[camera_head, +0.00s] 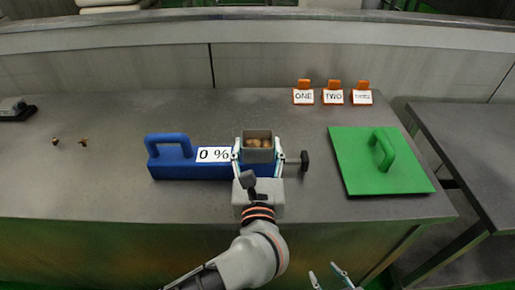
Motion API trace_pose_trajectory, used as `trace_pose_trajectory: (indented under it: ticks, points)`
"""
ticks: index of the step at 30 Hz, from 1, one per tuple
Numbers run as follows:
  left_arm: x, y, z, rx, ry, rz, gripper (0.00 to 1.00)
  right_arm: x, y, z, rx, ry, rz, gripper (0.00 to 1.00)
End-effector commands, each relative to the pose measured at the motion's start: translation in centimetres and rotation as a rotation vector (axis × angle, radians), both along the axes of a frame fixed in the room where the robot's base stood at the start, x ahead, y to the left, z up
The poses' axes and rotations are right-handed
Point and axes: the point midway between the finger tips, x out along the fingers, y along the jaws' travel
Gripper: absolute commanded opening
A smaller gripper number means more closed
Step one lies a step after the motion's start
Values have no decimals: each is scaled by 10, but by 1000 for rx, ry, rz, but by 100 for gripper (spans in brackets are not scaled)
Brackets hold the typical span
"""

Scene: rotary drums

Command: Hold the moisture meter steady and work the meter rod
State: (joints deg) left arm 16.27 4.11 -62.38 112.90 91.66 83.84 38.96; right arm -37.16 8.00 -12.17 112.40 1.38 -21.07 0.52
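The blue moisture meter (185,171) lies on the grey table, with a handle at its left, a "0 %" display (213,155) and a grey cup (257,133) with several brown pieces in it. The meter rod (304,161), with a dark knob, sticks out at the meter's right end. My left gripper (258,148) has one finger on each side of the cup. Whether the fingers press on it I cannot tell. My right gripper (328,274) is at the bottom edge, mostly out of view, its fingers apart and empty, away from the rod.
A green lid-like plate (362,168) with a handle lies right of the meter. Orange-backed cards (333,97) stand behind. Two small brown bits (83,141) and a dark grey device (14,108) are at the left. The table is clear between these and the meter. Another table (480,140) stands at right.

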Motion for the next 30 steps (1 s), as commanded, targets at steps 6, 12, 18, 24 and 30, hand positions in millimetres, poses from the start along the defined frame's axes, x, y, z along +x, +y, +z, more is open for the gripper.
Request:
trace_pose_trajectory:
  ticks: [6,12,18,24,30]
  points:
    - [0,0,0,0,0,0,11,0,0,0,0,0,0,40]
    - [0,0,-3,0,1,0,11,-1,0,-2,1,2,0,40]
    - [0,0,-6,0,4,0,11,-2,0,-6,0,4,0,37]
    - [0,0,-7,1,7,0,11,-1,1,-4,0,0,2,0]
    - [-1,0,-9,1,11,1,11,-1,20,21,-1,-107,50,0]
